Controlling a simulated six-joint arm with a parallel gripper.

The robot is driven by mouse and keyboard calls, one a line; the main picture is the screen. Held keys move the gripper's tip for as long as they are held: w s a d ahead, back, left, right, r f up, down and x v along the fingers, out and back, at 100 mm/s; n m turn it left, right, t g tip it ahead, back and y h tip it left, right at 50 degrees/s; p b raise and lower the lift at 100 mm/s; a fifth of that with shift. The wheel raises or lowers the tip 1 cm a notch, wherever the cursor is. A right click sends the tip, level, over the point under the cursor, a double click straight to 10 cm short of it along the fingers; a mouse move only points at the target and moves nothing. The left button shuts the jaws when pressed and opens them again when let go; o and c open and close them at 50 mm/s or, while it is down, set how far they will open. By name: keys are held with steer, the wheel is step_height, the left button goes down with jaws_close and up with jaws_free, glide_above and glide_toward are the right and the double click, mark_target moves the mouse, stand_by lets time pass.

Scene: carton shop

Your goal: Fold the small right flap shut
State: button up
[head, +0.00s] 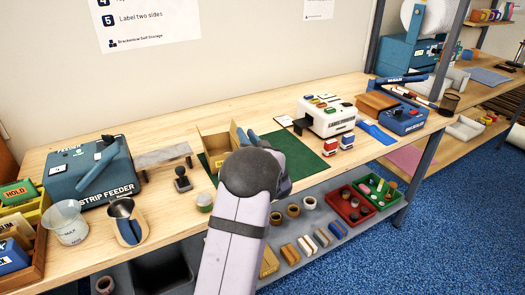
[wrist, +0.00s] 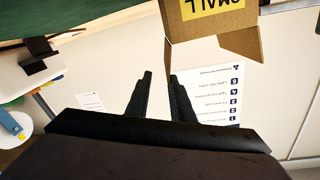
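The small brown carton (head: 214,146) stands on the green mat, partly hidden behind my arm in the head view. Its top flaps look raised there. In the wrist view, the carton (wrist: 187,22) shows upside down at the top, with a yellow label reading SMALL. A flap (wrist: 243,42) sticks out from its edge; I cannot tell for sure whether it is the right one. My gripper (wrist: 158,75) is open, its two black fingers apart with nothing between them.
A strip feeder (head: 90,170), a black-knobbed stamp (head: 182,180) and a clear jug (head: 67,222) stand left. The mat's right part is clear.

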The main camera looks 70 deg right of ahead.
steer(key=s+a+r+n+t+y, duration=0.1)
steer(key=s+a+n, duration=0.2)
steer(key=s+a, duration=0.4)
steer(key=shift+s+n+t, duration=0.25)
steer(key=shift+n+t, duration=0.15)
steer(key=shift+a, duration=0.1)
steer(key=m+g+h, duration=0.1)
steer(key=m+g, duration=0.1)
steer(key=m, duration=0.1)
glide_toward(235, 126)
steer(key=shift+w+d+f+b, duration=0.25)
steer(key=shift+w+d, duration=0.15)
steer(key=shift+d, duration=0.15)
steer(key=shift+w+d+f+b, duration=0.1)
steer(key=shift+w+d+f, duration=0.2)
steer(key=shift+w+d, duration=0.15)
steer(key=shift+w+d+r, duration=0.1)
steer(key=shift+w+d, duration=0.1)
steer(key=shift+d, duration=0.05)
steer(key=shift+p+x, duration=0.95)
steer(key=shift+x, duration=2.35)
